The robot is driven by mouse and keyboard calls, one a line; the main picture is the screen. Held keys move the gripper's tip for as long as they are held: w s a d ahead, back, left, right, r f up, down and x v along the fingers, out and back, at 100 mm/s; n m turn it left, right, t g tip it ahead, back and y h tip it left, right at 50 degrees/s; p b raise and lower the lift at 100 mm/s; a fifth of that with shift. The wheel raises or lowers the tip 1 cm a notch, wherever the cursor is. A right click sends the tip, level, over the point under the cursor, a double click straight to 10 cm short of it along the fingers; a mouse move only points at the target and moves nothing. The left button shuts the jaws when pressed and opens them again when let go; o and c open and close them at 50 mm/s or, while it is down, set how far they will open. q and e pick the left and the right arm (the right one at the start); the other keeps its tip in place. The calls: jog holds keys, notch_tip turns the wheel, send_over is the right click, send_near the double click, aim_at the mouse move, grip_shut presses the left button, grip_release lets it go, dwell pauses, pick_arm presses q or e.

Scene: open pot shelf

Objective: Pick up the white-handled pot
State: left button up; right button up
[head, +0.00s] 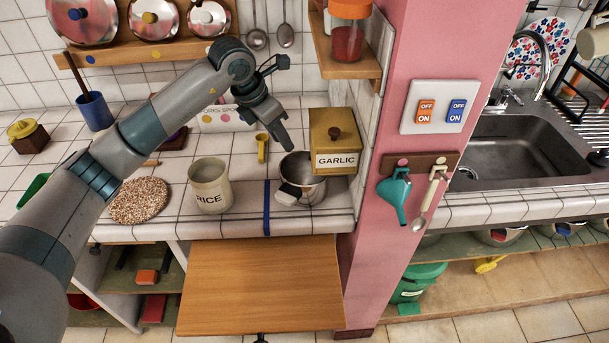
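A small metal pot (314,190) stands on the white tiled counter near its front edge, left of the pink pillar. It is open at the top, and a white handle shows at its front left. My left gripper (286,141) points down and to the right, just above and behind the pot's rim, as seen in the head view. It appears apart from the pot, and no object shows in it. Its fingers overlap from this angle, so their opening cannot be made out. My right gripper is out of view.
A yellow garlic box (335,136) stands close behind the pot at right. A rice canister (210,187) is to the left, with a blue strip (267,207) between. A yellow cup (262,148) is behind. A wooden board (262,285) juts out below the counter.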

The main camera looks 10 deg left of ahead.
aim_at(291, 154)
pick_arm(q)
jog(key=shift+p+x, duration=0.35)
jog(key=shift+x, duration=1.1)
jog(key=shift+w+d+f+p, duration=0.1)
jog(key=shift+f+p, duration=0.35)
jog(key=shift+p, duration=0.1)
jog(key=p+x, duration=0.1)
jog(key=x, duration=0.2)
jog(key=shift+p, duration=0.35)
jog(key=shift+w+d+f, duration=0.1)
jog(key=shift+f, duration=0.5)
grip_shut()
